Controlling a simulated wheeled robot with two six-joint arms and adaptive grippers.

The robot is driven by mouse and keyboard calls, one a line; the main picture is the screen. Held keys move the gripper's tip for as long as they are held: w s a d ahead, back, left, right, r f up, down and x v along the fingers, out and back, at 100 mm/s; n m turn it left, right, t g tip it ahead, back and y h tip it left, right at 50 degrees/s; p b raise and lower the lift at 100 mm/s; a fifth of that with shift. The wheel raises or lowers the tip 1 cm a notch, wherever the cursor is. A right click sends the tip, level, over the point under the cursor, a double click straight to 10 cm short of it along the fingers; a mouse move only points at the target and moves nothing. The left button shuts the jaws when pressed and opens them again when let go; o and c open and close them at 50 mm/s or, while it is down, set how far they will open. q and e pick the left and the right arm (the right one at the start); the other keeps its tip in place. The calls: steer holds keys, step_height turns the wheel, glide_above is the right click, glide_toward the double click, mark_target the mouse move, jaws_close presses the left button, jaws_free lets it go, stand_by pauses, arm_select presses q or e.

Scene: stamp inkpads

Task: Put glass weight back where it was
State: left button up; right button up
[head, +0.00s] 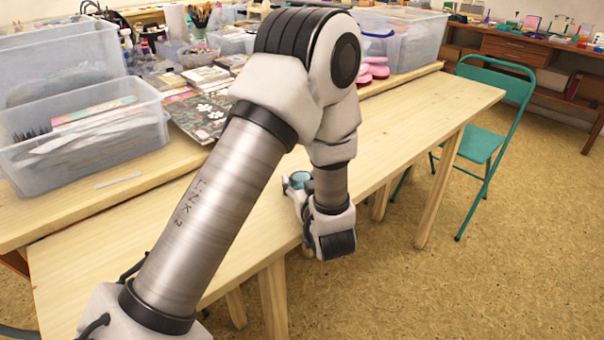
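A small teal-blue round thing (299,176), which looks like the glass weight, shows just left of my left wrist, over the near wooden table. Only part of it is visible. My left gripper (297,187) is right at it, low over the table, and its pale finger parts show along the thing's left and near side. My own arm hides most of the gripper, so I cannot tell whether the fingers are closed on it or whether it touches the table. My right gripper is not in view.
The near wooden table (420,115) is bare to the right of my arm. Behind stands another table with a clear plastic bin (85,150), patterned cards (203,115) and pink items (374,66). A teal folding chair (487,145) stands at the right.

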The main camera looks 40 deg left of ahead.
arm_select(q)
steer(key=shift+s+d+f, duration=0.1)
steer(key=shift+s+d, duration=0.1)
steer(key=shift+d, duration=0.2)
steer(key=shift+c, duration=0.8)
steer(key=shift+f, duration=0.25)
steer(key=o, duration=1.1)
steer(key=shift+w+a+f, duration=0.1)
steer(key=shift+a+f, duration=0.15)
steer(key=o, duration=0.5)
steer(key=shift+c, duration=0.2)
steer(key=shift+d+r, duration=0.1)
steer(key=shift+r, duration=0.05)
